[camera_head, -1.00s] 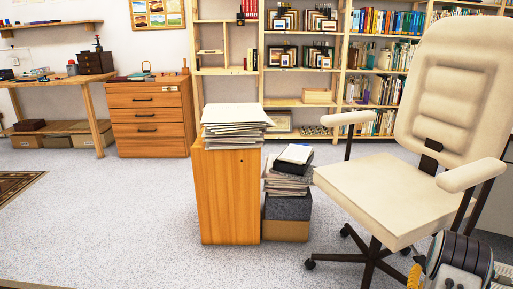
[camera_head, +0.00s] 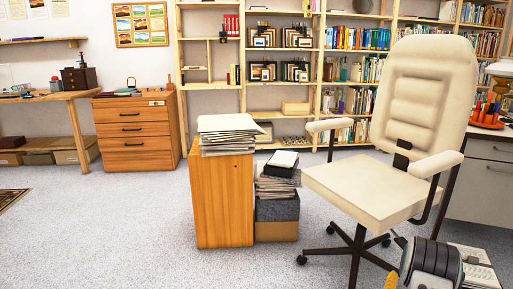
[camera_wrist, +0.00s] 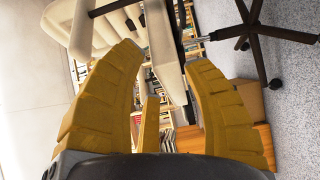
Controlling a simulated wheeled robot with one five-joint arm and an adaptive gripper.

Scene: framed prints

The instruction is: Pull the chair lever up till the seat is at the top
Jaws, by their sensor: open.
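The beige office chair (camera_head: 372,196) stands upright on a dark star base at the right in the head view. Its seat edge (camera_wrist: 165,55), grey column and dark base legs (camera_wrist: 255,28) show sideways in the wrist view. I cannot clearly make out the lever; the seat's underside is partly hidden. My gripper (camera_wrist: 166,57) has yellow ribbed fingers spread apart, with nothing visibly held. The seat edge shows beyond and between them; I cannot tell whether they touch anything. In the head view, my arm is at bottom right, beside the chair's base, with little of the fingers visible.
A wooden cabinet (camera_head: 222,205) topped with papers stands left of the chair, beside stacked boxes (camera_head: 277,215). Shelves (camera_head: 290,97) line the back wall.

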